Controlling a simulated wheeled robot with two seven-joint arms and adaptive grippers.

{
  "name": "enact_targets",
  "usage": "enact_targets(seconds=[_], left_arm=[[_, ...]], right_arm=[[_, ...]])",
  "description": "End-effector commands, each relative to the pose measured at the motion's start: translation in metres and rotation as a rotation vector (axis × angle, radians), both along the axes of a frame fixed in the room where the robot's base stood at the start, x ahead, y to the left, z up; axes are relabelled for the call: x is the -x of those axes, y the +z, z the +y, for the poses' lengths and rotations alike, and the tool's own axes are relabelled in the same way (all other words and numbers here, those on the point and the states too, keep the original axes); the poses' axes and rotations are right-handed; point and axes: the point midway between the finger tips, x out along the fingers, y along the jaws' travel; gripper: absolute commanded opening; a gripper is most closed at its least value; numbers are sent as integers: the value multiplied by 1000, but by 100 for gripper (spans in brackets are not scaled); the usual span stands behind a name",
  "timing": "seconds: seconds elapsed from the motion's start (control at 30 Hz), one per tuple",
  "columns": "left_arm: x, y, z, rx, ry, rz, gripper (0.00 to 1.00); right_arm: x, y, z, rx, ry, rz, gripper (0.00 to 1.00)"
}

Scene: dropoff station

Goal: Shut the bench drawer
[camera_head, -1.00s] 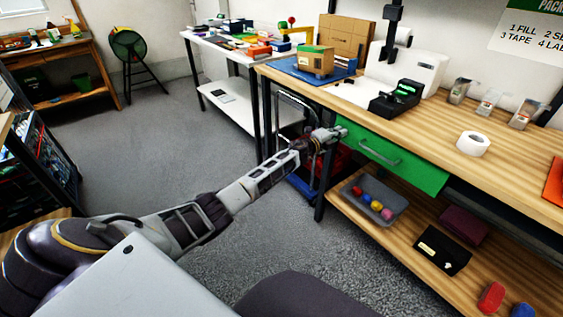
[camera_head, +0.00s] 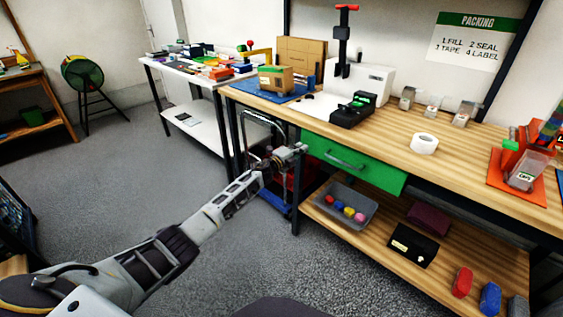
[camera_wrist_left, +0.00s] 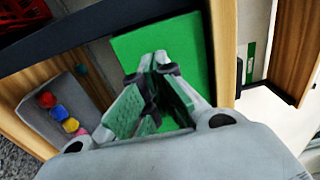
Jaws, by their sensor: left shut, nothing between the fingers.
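The green drawer front (camera_head: 378,177) sits under the front edge of the wooden bench top, with a grey bar handle (camera_head: 345,163) across it. I cannot tell how far out it stands. My left gripper (camera_head: 302,148) is at the drawer's left end, beside the bench leg, with its fingers shut and empty. In the left wrist view, the shut fingers (camera_wrist_left: 158,68) are in front of the green drawer face (camera_wrist_left: 190,45). Whether they touch it is unclear. The handle is not visible there. My right gripper is not in view.
Below the drawer, a grey bin (camera_head: 327,212) with several coloured pieces stands on the lower shelf (camera_head: 380,245), beside a black pouch (camera_head: 412,243). A tape roll (camera_head: 424,143) and a cardboard box (camera_head: 275,78) stand on the bench. The floor in front is clear.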

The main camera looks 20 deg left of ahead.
Motion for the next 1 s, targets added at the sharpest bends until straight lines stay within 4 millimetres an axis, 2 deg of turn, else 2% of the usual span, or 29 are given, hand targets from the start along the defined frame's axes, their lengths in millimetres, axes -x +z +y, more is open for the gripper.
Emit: enact_targets(seconds=[0.47, 1.0], left_arm=[[17, 0, 7, 0, -2, 0, 0], [56, -1, 22, -1, -1, 2, 0]], right_arm=[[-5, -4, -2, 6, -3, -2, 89], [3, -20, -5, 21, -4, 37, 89]])
